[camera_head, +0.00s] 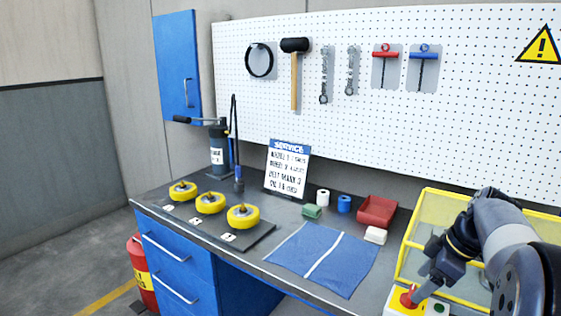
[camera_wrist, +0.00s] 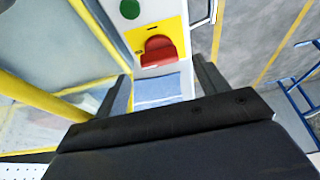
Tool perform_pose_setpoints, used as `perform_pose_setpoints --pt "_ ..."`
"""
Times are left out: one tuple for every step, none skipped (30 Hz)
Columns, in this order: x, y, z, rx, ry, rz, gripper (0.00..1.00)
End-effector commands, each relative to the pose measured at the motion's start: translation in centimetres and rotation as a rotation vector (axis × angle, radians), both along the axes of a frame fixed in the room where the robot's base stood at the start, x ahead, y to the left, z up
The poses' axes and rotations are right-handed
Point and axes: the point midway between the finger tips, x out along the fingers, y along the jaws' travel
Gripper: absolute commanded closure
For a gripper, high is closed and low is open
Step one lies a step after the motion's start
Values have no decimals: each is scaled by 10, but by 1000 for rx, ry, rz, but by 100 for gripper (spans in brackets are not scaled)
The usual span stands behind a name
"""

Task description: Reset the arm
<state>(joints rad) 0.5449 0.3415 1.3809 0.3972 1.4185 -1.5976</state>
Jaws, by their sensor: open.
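My arm comes in from the right of the head view, with my gripper (camera_head: 422,288) low over a white control box with a red button (camera_head: 408,299) at the front right of the bench. In the wrist view my gripper (camera_wrist: 160,70) has its two fingers spread wide apart with nothing held between them. The red button (camera_wrist: 158,50) on its yellow plate (camera_wrist: 184,36) shows between and beyond the fingertips. A green button (camera_wrist: 130,8) is farther along the same box. I cannot tell whether a finger touches the box.
A yellow-framed guard (camera_head: 420,215) stands close behind my arm. A blue mat (camera_head: 325,262), red bin (camera_head: 377,211) and white block (camera_head: 375,235) lie to the left. Several yellow wheels (camera_head: 243,216) sit farther left. Tools hang on the white pegboard (camera_head: 460,110).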

Motion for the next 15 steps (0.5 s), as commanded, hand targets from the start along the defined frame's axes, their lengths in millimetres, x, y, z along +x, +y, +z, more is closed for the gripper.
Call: perform_pose_setpoints --pt "2 4 -11 2 3 2 31" --pt "3 6 -17 3 4 2 31" --pt "5 9 -24 2 3 2 31" --pt "6 11 -29 2 3 2 31" --pt "7 13 -35 2 4 2 31" --pt "7 11 -31 -2 -3 -38 31" --pt "6 11 -31 -2 -2 -66 31" --pt "6 11 -31 -1 -1 -93 31" --pt "6 11 -31 -1 -2 -128 31" --pt "6 11 -31 -1 -2 -152 31" --pt "5 11 -31 -1 -2 -177 31" --pt "5 12 -31 -1 -1 -211 31" --pt "5 12 -31 -1 -1 -234 31" --pt "5 12 -31 0 -2 -259 31" --pt "5 12 -30 0 -2 -291 31"
